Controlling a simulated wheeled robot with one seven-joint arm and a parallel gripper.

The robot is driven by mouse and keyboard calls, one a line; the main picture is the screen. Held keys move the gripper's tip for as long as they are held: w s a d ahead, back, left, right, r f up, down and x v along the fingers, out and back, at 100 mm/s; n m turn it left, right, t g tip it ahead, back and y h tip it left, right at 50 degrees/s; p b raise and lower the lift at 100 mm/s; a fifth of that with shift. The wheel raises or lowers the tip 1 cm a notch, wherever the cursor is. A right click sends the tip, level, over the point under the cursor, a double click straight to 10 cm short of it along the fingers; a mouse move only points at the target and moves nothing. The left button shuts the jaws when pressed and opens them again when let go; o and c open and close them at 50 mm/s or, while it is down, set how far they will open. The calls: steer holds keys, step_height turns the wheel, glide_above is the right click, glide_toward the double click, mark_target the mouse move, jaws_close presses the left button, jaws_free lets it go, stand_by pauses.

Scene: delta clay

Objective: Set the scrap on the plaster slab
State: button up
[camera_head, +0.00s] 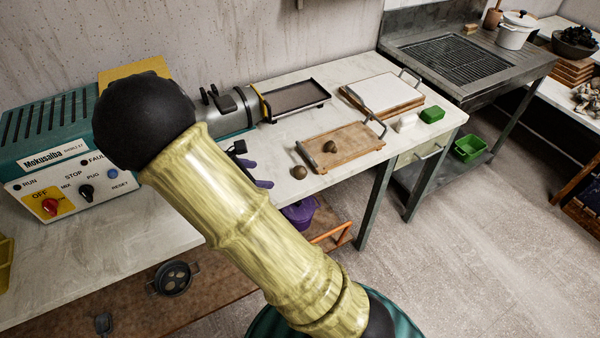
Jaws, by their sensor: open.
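The scrap is probably one of two small brown clay lumps. One lump (299,172) lies on the bare worktop, and the other lump (330,147) sits on a wooden board (352,143) with metal handles. The plaster slab (385,92) is a flat white block in a wood-edged tray with handles, farther back on the right; its top looks empty. My gripper (262,174) shows only in part, as purple fingers behind my arm. It is open, to the left of the nearer lump and apart from it. The rest of it is hidden by my arm.
A teal machine (50,150) stands on the left, its metal barrel leading to a dark tray (296,96). A white lump (406,122) and a green block (432,115) lie at the worktop's right end.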

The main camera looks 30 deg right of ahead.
steer(key=shift+w+a+r+n+h, duration=0.15)
steer(key=shift+w+n+h, duration=0.15)
steer(key=shift+w+n, duration=0.15)
glide_toward(296, 171)
steer(key=x, duration=0.3)
steer(key=shift+s+d+f, duration=0.2)
steer(key=shift+d+f, duration=0.05)
steer(key=shift+d, duration=0.05)
steer(key=shift+w+d+f, duration=0.1)
steer(key=shift+d+f, duration=0.1)
steer(key=shift+d, duration=0.05)
steer(key=x, duration=0.5)
steer(key=shift+w, duration=0.15)
steer(key=shift+c, duration=0.3)
